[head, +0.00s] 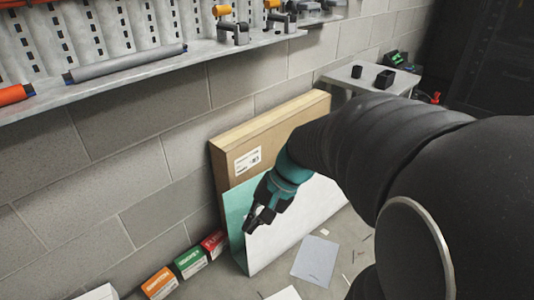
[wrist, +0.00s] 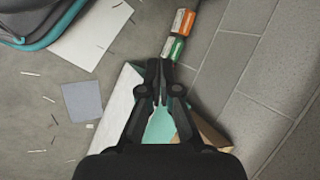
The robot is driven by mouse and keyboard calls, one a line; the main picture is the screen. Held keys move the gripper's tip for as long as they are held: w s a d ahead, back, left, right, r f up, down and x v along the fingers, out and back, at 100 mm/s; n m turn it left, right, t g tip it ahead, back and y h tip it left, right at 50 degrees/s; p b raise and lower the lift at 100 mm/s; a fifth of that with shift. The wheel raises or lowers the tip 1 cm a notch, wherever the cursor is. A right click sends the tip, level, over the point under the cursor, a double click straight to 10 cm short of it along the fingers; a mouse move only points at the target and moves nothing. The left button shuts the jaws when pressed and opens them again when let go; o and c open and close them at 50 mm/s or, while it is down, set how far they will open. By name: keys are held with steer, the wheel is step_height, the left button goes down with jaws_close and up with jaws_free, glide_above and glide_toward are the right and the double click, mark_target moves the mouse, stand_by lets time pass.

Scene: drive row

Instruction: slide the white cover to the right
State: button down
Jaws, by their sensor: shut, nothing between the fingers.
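The white cover (head: 305,217) is a flat panel leaning at a slant against a teal panel (head: 236,212), with a tan cardboard box (head: 222,158) behind them at the wall. The teal panel shows along the cover's left side. My gripper (head: 252,222) is shut and empty, over the cover's left edge in the head view; I cannot tell whether it touches. My arm hides the cover's upper right part. In the wrist view the fingers (wrist: 161,80) are together, with the white cover (wrist: 118,108) to their left and teal (wrist: 160,130) showing between the finger links.
Orange, green and red small boxes (head: 190,262) stand along the wall's foot, left of the panels. Sheets (head: 315,259) and scraps lie on the floor. A shelf with tools (head: 150,66) juts from the block wall above. A small grey table (head: 370,78) stands behind.

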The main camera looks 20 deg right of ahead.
steer(key=w+d+f+m+t+y, duration=0.2)
steer(key=w+d+f+m+y, duration=0.25)
steer(key=w+m, duration=0.2)
steer(key=m+t+h+b, duration=0.2)
steer(key=m+t+h, duration=0.7)
steer(key=m+t, duration=0.9)
glide_toward(316, 192)
steer(key=w+r+m+g, duration=0.1)
steer(key=w, duration=0.1)
steer(key=w+r+m+g, duration=0.1)
steer(key=w, duration=0.1)
steer(key=w+r+m+g, duration=0.1)
steer(key=w, duration=0.1)
steer(key=shift+w+a, duration=0.3)
steer(key=shift+w, duration=0.05)
steer(key=shift+d, duration=0.1)
